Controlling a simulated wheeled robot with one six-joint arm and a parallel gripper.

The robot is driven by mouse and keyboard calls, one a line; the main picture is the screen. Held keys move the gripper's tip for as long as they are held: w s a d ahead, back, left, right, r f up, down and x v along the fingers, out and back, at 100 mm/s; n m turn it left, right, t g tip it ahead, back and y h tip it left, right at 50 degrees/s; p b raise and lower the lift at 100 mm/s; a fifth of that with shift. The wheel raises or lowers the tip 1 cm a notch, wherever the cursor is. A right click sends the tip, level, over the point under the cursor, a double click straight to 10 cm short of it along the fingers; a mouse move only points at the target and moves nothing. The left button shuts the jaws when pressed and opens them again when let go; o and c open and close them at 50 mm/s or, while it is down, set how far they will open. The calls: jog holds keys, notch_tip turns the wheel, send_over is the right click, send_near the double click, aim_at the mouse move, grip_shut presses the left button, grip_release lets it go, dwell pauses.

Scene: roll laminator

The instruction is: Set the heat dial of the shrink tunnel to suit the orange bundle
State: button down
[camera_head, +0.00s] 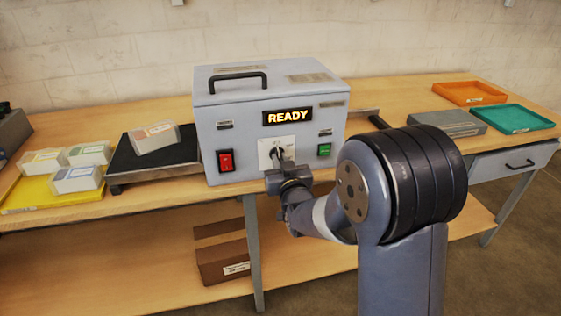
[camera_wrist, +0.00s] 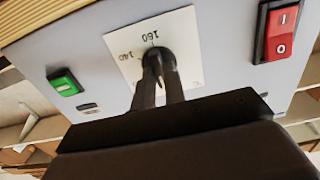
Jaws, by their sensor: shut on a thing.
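The shrink tunnel (camera_head: 270,125) is a grey box on the bench with a lit READY display (camera_head: 288,116). Its heat dial is a dark knob (camera_wrist: 155,57) on a white plate (camera_wrist: 128,45); the marks 140 and 160 show in the wrist view, and other marks are hidden. My gripper (camera_wrist: 160,82) is shut on the knob. In the head view my gripper (camera_head: 283,163) reaches the dial from the front. The knob's top lies close to the 160 mark, but its exact setting is hard to read. A clear bundle with an orange label (camera_head: 155,136) sits on the black infeed (camera_head: 128,163) left of the tunnel.
A red rocker switch (camera_head: 226,160) and a green button (camera_head: 324,150) flank the dial. Several other bundles stand on a yellow tray (camera_head: 30,200) at left. Orange (camera_head: 470,101) and green (camera_head: 515,125) trays lie at right. A cardboard box (camera_head: 222,265) sits on the lower shelf.

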jog(key=shift+f+b, duration=0.1)
jog(key=shift+b, duration=0.25)
jog(key=m+b, duration=1)
jog(key=b, duration=0.3)
jog(key=shift+d+f+b, duration=0.1)
jog(key=shift+f+b, duration=0.05)
jog(key=shift+b, duration=0.25)
jog(key=shift+m+b, duration=0.8)
jog(key=shift+r, duration=0.2)
jog(key=c, duration=1.5)
grip_release()
jog(key=shift+o, duration=0.2)
